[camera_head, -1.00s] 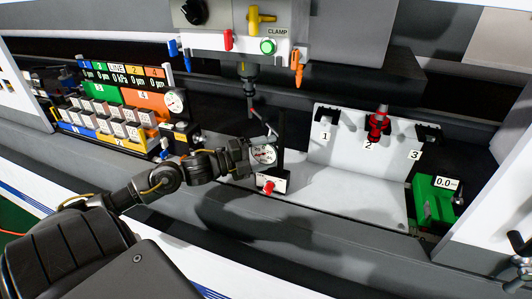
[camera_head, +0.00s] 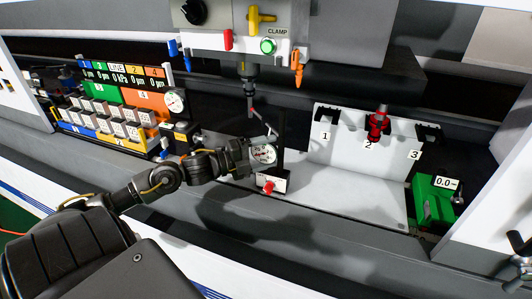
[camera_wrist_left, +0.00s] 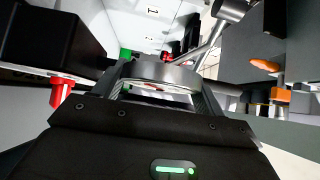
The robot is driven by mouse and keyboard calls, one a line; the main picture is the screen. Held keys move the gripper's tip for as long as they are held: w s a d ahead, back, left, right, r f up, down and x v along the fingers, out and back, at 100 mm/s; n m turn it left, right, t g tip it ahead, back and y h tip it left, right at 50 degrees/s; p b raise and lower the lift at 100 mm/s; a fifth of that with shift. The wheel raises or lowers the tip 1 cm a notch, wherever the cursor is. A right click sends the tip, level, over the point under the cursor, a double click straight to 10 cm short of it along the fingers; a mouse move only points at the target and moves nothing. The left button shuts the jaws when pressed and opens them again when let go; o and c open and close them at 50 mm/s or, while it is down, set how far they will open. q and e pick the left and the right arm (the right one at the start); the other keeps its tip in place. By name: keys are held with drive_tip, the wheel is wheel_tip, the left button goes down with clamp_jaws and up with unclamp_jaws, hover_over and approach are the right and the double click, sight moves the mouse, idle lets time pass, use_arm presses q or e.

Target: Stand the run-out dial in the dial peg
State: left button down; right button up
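The run-out dial (camera_head: 263,153), with a round white face, is upright at a black post (camera_head: 281,140) below the spindle. A thin jointed rod runs above it. My left gripper (camera_head: 246,156) is at the dial's left side. In the left wrist view the metallic dial (camera_wrist_left: 165,73) is seen edge-on between the spread fingers of my left gripper (camera_wrist_left: 163,90); whether they touch it is unclear. A second round dial (camera_head: 174,103) is on the panel at left. I cannot pick out the dial peg with certainty. A dark part at the lower right edge may be my right gripper.
A red knob (camera_head: 268,187) stands at the post's foot. The clamp panel (camera_head: 277,42) and spindle (camera_head: 249,85) hang above. A white numbered fixture (camera_head: 345,165) with a red clamp (camera_head: 377,125) and a green block (camera_head: 432,203) are on the right. The button panel (camera_head: 112,105) is left.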

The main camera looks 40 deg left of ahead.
use_arm(q)
drive_tip(key=shift+c, duration=2.3)
unclamp_jaws()
drive_tip(key=shift+r, duration=0.35)
drive_tip(key=o, duration=0.4)
drive_tip(key=shift+s+d, duration=0.1)
drive_tip(key=shift+f, duration=0.55)
drive_tip(key=shift+r+b+v, duration=0.2)
drive_tip(key=shift+b+v, duration=0.4)
drive_tip(key=shift+v, duration=2.1)
drive_tip(key=shift+r+b+v, duration=0.2)
drive_tip(key=shift+b+v, duration=0.35)
drive_tip(key=shift+v, duration=2.2)
